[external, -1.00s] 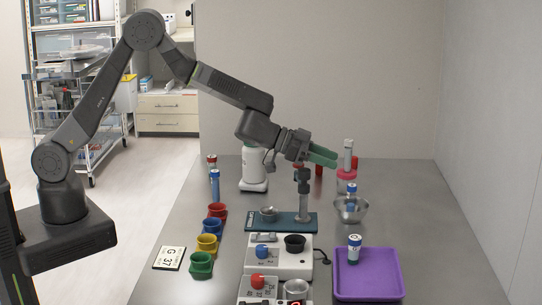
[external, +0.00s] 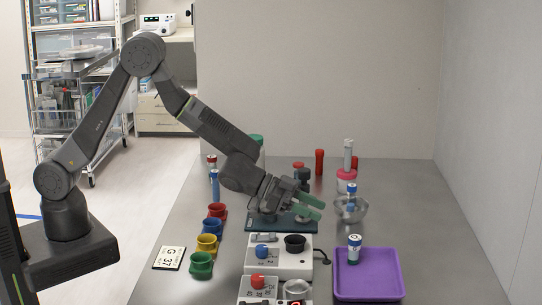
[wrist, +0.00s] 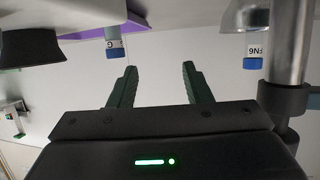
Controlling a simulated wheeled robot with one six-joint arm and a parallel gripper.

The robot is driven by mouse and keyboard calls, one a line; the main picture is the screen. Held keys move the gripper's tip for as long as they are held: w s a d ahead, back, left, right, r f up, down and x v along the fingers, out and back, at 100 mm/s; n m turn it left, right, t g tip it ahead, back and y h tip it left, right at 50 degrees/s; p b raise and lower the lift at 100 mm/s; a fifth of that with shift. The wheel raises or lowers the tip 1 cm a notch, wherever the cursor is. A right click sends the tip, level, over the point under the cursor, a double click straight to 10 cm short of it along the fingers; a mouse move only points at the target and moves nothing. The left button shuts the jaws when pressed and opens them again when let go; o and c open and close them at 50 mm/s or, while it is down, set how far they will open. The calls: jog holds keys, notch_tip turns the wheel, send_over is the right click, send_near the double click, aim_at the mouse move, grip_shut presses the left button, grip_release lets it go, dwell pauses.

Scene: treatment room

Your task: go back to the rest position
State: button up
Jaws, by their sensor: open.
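My gripper (external: 313,208) has green fingers and hangs over the table, above the teal base plate (external: 293,224) of a small stand. In the wrist view my gripper (wrist: 150,88) shows its two fingers spread apart with nothing between them. The stand's dark post head (external: 304,175) shows just behind the gripper. My arm reaches down from the left and hides part of the white bottle-like device behind it.
A purple tray (external: 368,292) holds a blue-capped vial (external: 354,248). A metal bowl (external: 350,211) stands right of the gripper. Red (external: 215,216), yellow (external: 207,244) and green (external: 201,266) cups stand left. White devices with knobs (external: 280,257) are in front. The right table side is clear.

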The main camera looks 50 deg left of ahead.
notch_tip(320, 180, down, 2)
jog(key=shift+f, duration=0.2)
jog(key=shift+r+v, duration=0.15)
jog(key=shift+v, duration=0.85)
jog(key=shift+r+v, duration=0.2)
jog(key=shift+v, duration=0.85)
jog(key=shift+w, duration=0.2)
